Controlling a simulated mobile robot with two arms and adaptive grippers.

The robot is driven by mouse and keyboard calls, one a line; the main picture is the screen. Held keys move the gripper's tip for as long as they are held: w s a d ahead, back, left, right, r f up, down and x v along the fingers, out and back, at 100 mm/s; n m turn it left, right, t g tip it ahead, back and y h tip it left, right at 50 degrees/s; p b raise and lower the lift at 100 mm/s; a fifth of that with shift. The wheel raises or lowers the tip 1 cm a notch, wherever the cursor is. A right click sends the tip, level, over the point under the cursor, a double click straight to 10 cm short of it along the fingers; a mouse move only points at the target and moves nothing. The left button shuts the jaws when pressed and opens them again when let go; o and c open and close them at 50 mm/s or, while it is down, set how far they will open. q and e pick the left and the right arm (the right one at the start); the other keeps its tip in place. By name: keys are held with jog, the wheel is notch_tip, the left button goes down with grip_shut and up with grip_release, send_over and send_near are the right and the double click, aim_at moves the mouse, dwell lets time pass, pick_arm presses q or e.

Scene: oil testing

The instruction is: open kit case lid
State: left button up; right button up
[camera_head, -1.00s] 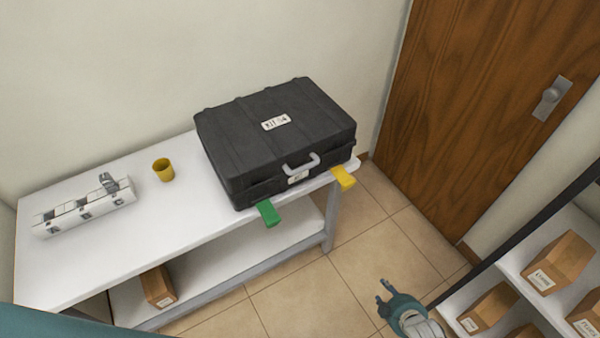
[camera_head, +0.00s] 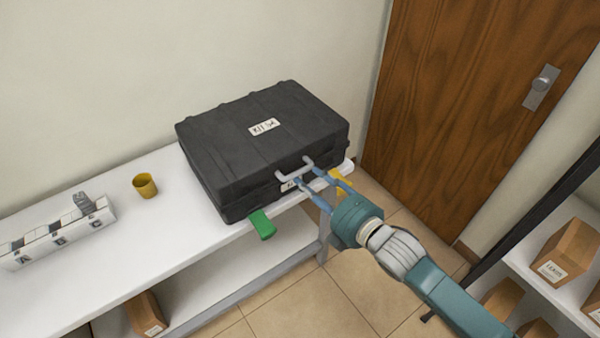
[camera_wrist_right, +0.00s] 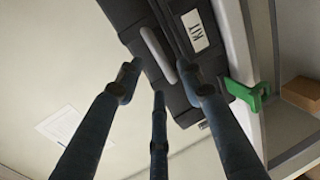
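A closed black kit case (camera_head: 255,135) with a KIT label on its lid sits at the right end of the white table. Its grey handle (camera_head: 291,171) is on the front side. My right gripper (camera_head: 304,173) is at the handle with its fingers spread apart. In the right wrist view, the handle (camera_wrist_right: 158,53) lies ahead of the open fingers, and the case (camera_wrist_right: 133,18) is behind it. I cannot tell whether a finger touches the handle. My left gripper is not in view.
A green tab (camera_head: 262,224) and a yellow tab (camera_head: 341,183) stick out at the table edge below the case. A yellow cup (camera_head: 145,186) and a white labelled rack (camera_head: 60,233) stand to the left on the table (camera_head: 165,225). A shelf with boxes (camera_head: 562,255) is at the right.

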aim_at(298, 173)
jog(key=shift+x, duration=2.7)
grip_shut()
